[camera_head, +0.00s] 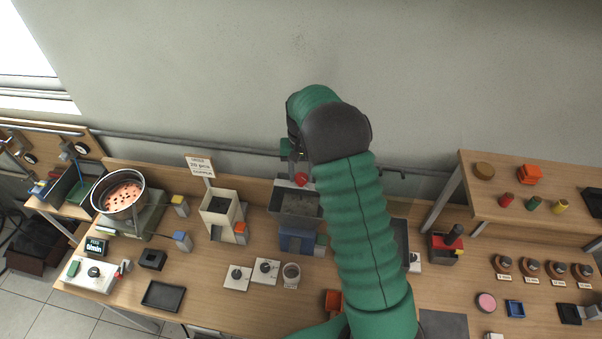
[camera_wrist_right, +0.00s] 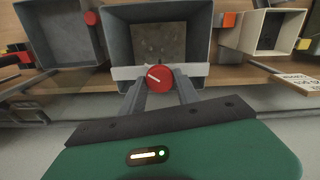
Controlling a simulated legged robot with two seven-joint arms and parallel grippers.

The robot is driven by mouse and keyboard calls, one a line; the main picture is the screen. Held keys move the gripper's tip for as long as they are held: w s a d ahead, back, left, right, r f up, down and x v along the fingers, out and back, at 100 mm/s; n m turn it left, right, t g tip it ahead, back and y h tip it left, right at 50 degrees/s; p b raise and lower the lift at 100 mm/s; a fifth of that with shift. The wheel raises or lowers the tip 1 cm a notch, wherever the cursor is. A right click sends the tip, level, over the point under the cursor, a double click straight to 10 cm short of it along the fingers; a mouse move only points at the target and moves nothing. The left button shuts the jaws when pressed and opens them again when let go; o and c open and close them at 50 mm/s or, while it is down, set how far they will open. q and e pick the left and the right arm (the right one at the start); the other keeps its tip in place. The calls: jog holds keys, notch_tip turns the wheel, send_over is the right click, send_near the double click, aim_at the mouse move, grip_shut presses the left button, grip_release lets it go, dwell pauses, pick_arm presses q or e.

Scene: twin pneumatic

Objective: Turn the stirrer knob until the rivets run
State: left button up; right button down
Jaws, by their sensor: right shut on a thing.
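The stirrer knob (camera_head: 301,179) is a red round knob at the back edge of a grey hopper (camera_head: 281,204). In the right wrist view the knob (camera_wrist_right: 159,77) shows a white pointer line and sits on a pale bar across the hopper (camera_wrist_right: 118,38). Small grey bits, apparently rivets (camera_wrist_right: 160,48), lie inside the hopper. My right gripper (camera_wrist_right: 159,92) has its two fingers closed on the knob; in the head view its fingertips are small and partly hidden by my wrist. No rivets are seen running. My left gripper is not in view.
A blue-grey base (camera_head: 296,241) stands under the hopper. A cream hopper (camera_head: 236,211) stands to its left, and a round bowl of orange pieces (camera_head: 104,207) farther left. White dial plates (camera_head: 236,284) and a cup (camera_head: 291,283) lie in front.

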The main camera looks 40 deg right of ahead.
jog(key=c, duration=0.9)
grip_release()
notch_tip(320, 180, up, 8)
jog(key=b, duration=0.2)
jog(key=shift+w+d+b, duration=0.1)
jog(key=shift+w+b, duration=0.05)
jog(key=shift+b, duration=0.25)
notch_tip(320, 180, up, 9)
send_over(301, 176)
jog(key=shift+f+b, duration=0.2)
jog(key=shift+b, duration=0.15)
jog(key=shift+d, duration=0.1)
